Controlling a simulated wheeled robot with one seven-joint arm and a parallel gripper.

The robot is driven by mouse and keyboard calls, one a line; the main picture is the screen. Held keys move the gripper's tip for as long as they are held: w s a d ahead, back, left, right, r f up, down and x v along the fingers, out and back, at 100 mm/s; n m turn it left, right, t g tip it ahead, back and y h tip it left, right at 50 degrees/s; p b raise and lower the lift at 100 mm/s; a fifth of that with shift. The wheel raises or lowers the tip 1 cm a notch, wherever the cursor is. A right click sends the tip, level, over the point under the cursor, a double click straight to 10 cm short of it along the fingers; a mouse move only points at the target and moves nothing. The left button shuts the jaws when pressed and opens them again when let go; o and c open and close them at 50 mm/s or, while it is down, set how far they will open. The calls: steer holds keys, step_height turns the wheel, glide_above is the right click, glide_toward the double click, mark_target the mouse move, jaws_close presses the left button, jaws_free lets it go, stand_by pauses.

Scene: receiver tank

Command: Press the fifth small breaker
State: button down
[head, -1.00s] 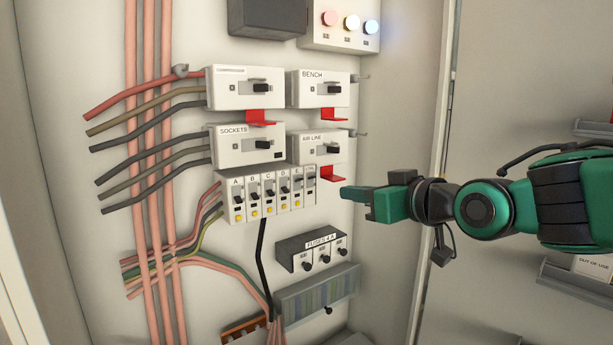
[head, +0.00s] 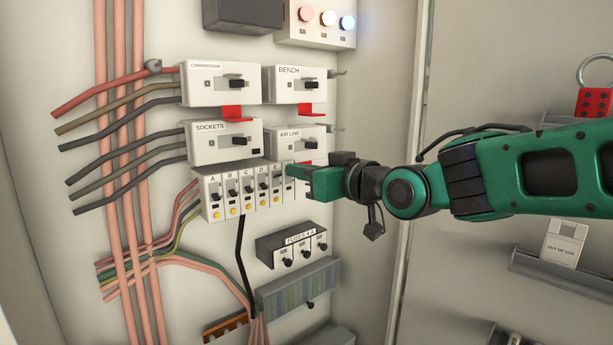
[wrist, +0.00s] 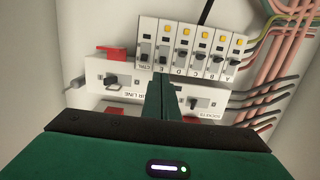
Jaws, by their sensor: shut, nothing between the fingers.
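A row of small breakers (head: 231,192) lettered A to E, plus one marked CTRL, sits below the large switches. The fifth breaker, E (head: 277,187), has a yellow mark low on its face; my gripper partly covers its top in the head view. It also shows in the wrist view (wrist: 166,43), between D and CTRL (wrist: 147,42). My gripper (head: 289,171) is shut and empty, its tip at the lettered end of E and CTRL. In the wrist view, the closed fingers (wrist: 161,78) point at breaker E's label end. I cannot tell whether they touch it.
Large switches marked AIR LINE (head: 299,141) and SOCKETS (head: 221,143) stand just above the row, with red brackets (head: 237,112) among them. A fuse block (head: 291,248) is below. Cables (head: 125,150) run on the left. The cabinet's side wall (head: 385,110) is at right.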

mark_target(275, 168)
steer(key=x, duration=0.4)
steer(key=shift+w+a, duration=0.15)
steer(key=shift+w, duration=0.1)
steer(key=shift+a, duration=0.1)
steer(key=shift+a, duration=0.15)
steer(key=shift+f, duration=0.1)
